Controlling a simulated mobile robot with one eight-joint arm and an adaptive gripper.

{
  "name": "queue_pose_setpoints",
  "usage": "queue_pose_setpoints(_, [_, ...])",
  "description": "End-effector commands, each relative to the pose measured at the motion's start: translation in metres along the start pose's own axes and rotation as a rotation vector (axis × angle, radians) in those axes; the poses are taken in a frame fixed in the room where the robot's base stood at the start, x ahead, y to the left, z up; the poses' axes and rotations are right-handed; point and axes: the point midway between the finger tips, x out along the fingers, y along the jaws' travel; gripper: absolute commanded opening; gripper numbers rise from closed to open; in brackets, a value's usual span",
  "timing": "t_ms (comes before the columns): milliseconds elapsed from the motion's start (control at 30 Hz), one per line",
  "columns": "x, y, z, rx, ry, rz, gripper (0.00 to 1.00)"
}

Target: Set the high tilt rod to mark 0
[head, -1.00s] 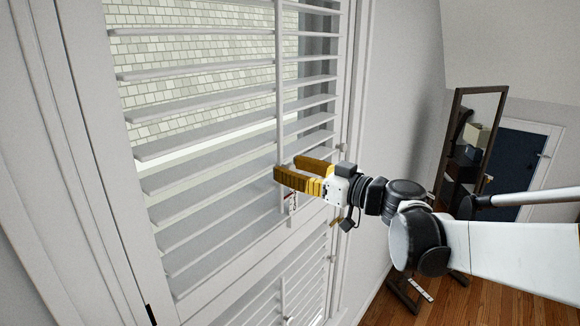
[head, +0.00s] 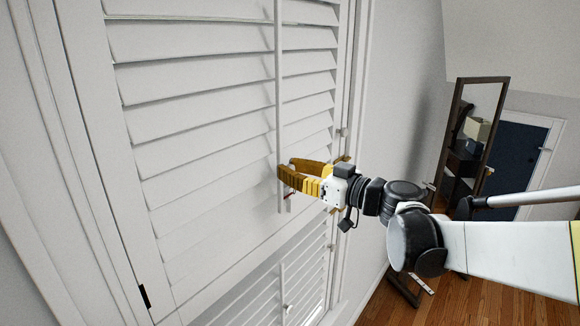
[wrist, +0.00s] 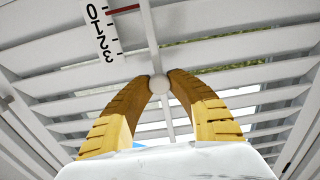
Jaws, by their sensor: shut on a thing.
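The high tilt rod (head: 279,100) is a white vertical bar on the front of the upper shutter panel (head: 195,155). My gripper (head: 285,168), with yellow fingers, is at the lower part of the rod. In the wrist view, my gripper (wrist: 160,82) is shut on the rod's round white knob (wrist: 159,85). A white scale (wrist: 100,30) marked 0 to 3 is beside the rod. A red pointer (wrist: 123,10) lies level with the 0 mark.
A lower shutter panel (head: 245,290) has its own short rod (head: 283,290). The window frame and wall stand close on the right. A dark-framed standing mirror (head: 478,135) is farther right, on the wooden floor (head: 470,300).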

Motion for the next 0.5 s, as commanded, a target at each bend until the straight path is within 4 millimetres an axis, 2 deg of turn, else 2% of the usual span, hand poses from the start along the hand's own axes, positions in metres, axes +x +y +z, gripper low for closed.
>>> queue_pose_setpoints(33, [0.0000,0.0000,0.0123,0.000,0.000,0.000,0.00])
queue_pose_setpoints(67, [0.0000,-0.0001,0.0141,0.000,0.000,0.000,0.00])
queue_pose_setpoints(367, [-0.0002,-0.0003,0.0130,-0.002,-0.002,0.000,0.00])
queue_pose_setpoints(400, [-0.0003,-0.0004,0.0131,-0.002,-0.002,0.000,0.29])
queue_pose_setpoints(467, [-0.0002,-0.0003,0.0129,-0.002,-0.002,0.000,0.46])
queue_pose_setpoints(500, [-0.0002,-0.0002,0.0128,-0.002,-0.002,0.000,0.46])
